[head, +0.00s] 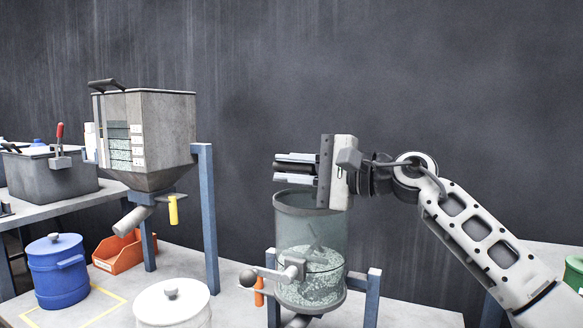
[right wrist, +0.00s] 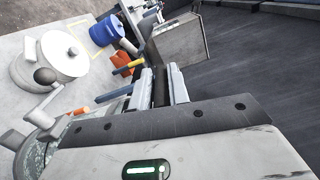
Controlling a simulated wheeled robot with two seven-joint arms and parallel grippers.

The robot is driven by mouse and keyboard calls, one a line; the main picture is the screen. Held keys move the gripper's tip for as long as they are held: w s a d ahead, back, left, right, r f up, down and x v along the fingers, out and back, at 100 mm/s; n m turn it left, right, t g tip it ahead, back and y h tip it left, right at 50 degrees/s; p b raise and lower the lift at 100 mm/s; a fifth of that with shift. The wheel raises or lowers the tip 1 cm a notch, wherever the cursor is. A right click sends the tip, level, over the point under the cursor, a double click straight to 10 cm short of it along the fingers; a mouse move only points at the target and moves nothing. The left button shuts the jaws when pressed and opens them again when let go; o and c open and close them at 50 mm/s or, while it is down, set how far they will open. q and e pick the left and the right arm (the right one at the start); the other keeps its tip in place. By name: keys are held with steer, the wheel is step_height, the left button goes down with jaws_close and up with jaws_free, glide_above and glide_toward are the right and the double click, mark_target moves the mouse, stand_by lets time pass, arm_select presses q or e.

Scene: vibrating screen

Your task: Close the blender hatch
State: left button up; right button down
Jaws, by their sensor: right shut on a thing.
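The blender (head: 312,245) is a clear upright drum with pale granules in its lower part, at the centre right of the head view. Its side lever ends in a dark ball knob (head: 249,280); the knob also shows in the right wrist view (right wrist: 45,75). My right gripper (head: 276,167) is just above the drum's top rim, pointing left, with its fingers shut on a dark thin part. This part seems to be the blender hatch, but the fingers hide most of it. In the right wrist view the fingers (right wrist: 160,74) show with a dark strip between them. My left gripper is out of view.
A grey hopper (head: 165,130) on blue posts stands to the left. A blue drum (head: 58,275), an orange bin (head: 118,254) and a white lidded pot (head: 172,308) stand on the pale table. The space above the blender, left of my fingers, is clear.

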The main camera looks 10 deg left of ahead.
steer(key=c, duration=1.4)
jaws_free()
steer(key=shift+w+d+f, duration=0.15)
steer(key=shift+w, duration=0.05)
steer(key=shift+r, duration=0.5)
step_height(320, 180, up, 3)
steer(key=shift+f+p, duration=0.1)
steer(key=shift+p, duration=0.3)
steer(key=s+d+r, duration=0.1)
steer(key=s+r, duration=0.8)
steer(key=s, duration=0.5)
steer(key=shift+d+r, duration=0.15)
steer(key=shift+d, duration=0.1)
